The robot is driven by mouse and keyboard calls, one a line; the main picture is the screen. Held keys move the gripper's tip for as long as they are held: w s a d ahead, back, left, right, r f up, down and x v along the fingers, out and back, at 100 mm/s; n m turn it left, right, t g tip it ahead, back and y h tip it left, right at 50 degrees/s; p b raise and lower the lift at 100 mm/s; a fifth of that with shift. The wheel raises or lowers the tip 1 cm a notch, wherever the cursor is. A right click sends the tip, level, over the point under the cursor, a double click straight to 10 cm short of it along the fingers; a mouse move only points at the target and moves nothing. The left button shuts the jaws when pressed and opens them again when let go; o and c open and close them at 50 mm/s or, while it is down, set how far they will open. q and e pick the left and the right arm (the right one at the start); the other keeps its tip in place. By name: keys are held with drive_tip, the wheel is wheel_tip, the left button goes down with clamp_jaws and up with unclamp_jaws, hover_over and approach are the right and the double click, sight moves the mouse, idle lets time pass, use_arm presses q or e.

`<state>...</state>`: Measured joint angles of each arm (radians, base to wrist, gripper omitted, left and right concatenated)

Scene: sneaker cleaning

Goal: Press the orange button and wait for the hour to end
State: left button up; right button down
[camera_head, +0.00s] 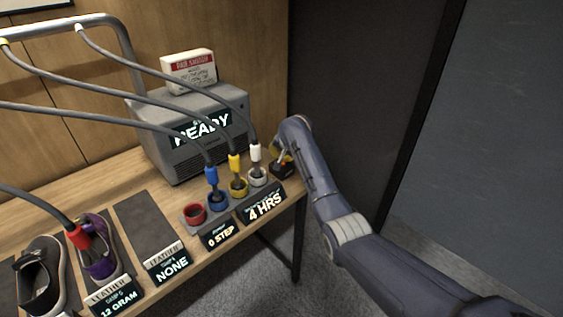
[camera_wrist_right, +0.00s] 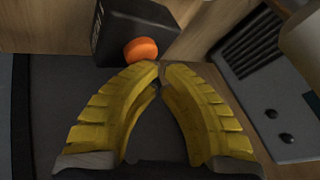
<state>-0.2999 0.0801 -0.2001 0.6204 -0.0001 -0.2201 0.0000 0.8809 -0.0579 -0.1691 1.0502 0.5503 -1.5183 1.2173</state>
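The orange button (camera_wrist_right: 140,50) sits on a black box (camera_wrist_right: 118,22) in the right wrist view, just beyond the fingertips. In the head view the black box (camera_head: 284,171) stands at the right end of the wooden table. My right gripper (camera_head: 281,158) is right at this box. Its yellow fingers (camera_wrist_right: 160,68) curve together with the tips meeting, and nothing shows between them. I cannot tell whether the tips touch the button. The grey machine (camera_head: 172,142) has a screen reading "READY" (camera_head: 203,129). A sign reads "4 HRS" (camera_head: 265,206). My left gripper is not in view.
Left of the black box are white (camera_head: 257,177), yellow (camera_head: 239,188), blue (camera_head: 217,200) and red (camera_head: 194,214) sockets; cables lead to all but red. A red-tipped cable reaches into a purple shoe (camera_head: 98,262). A black shoe (camera_head: 40,280) stands left. The table's right edge is close.

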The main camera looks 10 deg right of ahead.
drive_tip(key=shift+f, duration=0.2)
drive_tip(key=shift+r, duration=0.1)
idle(0.4)
drive_tip(key=shift+r, duration=0.9)
drive_tip(key=shift+r, duration=2.5)
